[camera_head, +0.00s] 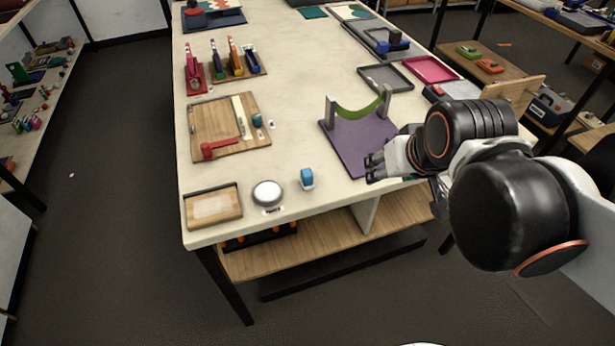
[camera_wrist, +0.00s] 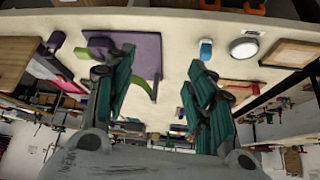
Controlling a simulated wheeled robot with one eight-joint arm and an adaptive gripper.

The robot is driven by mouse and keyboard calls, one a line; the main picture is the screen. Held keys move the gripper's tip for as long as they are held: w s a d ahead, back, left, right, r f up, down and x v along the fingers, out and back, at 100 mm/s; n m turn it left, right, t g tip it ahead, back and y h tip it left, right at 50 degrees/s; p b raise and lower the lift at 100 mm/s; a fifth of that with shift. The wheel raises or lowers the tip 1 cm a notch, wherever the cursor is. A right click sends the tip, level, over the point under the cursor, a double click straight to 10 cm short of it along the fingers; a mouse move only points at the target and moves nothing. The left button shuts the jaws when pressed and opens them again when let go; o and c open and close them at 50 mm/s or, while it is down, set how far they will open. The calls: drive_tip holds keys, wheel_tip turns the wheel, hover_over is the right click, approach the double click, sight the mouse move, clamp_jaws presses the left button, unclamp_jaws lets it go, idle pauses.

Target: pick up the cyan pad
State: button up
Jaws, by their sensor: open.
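A small rounded cyan-blue block with a pale side (camera_head: 307,179), the closest match to the cyan pad, stands near the table's front edge, right of a round silver disc. It also shows in the wrist view (camera_wrist: 206,49). A smaller teal piece (camera_head: 257,121) sits at the right side of a wooden board. My gripper (camera_head: 374,167) is to the right of the cyan block, over the front of the purple mat. In the wrist view my gripper (camera_wrist: 160,68) has its teal-faced fingers spread apart with nothing between them; the block appears beyond the right finger.
The purple mat (camera_head: 352,154) carries a stand with a green curved band (camera_head: 358,111). The silver disc (camera_head: 267,192) and a framed wooden tray (camera_head: 213,208) lie left of the cyan block. The wooden board (camera_head: 205,143) lies behind. Bare table shows around the block.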

drive_tip(key=w+a+p, duration=0.3)
drive_tip(key=w+a, duration=0.1)
drive_tip(key=w, duration=0.2)
drive_tip(key=n+g+p, duration=0.2)
drive_tip(key=n, duration=0.1)
approach(307, 173)
drive_tip(key=shift+y, duration=0.4)
drive_tip(key=b+x, duration=0.4)
drive_tip(key=shift+s+d+f, duration=0.15)
drive_tip(key=shift+d+f, duration=0.1)
drive_tip(key=shift+f, duration=0.25)
drive_tip(key=shift+b+x, duration=2.25)
drive_tip(key=shift+x, duration=1.2)
drive_tip(key=shift+d+r, duration=0.1)
drive_tip(key=shift+r, duration=0.05)
drive_tip(key=shift+c, duration=0.6)
clamp_jaws()
drive_tip(key=shift+r, duration=0.15)
